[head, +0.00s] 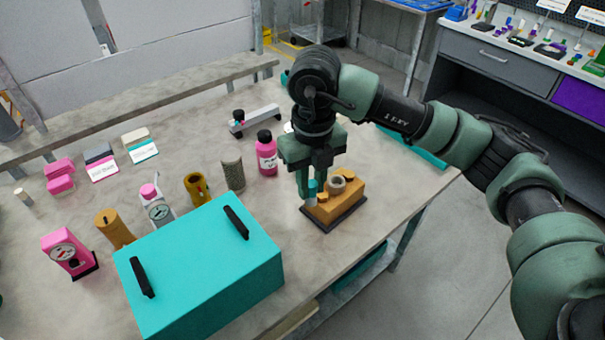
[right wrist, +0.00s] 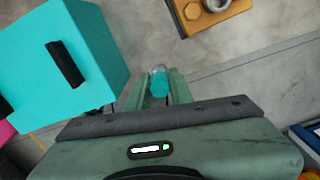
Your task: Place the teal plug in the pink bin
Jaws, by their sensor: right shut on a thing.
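The teal plug (right wrist: 159,82) is between the fingers of my right gripper (right wrist: 158,92) in the right wrist view. In the head view my right gripper (head: 309,193) points down, with the teal plug (head: 312,186) partly hidden between its fingers. The gripper is beside the left side of the orange-brown block on a dark base (head: 344,202); any contact cannot be told. My left gripper is not in view.
A large teal box with black handles (head: 200,262) stands at the front of the table. Between it and the pink pieces stand a pink gauge (head: 68,252), a brown cylinder (head: 114,229) and other parts. A pink bottle (head: 267,155) stands left of my gripper.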

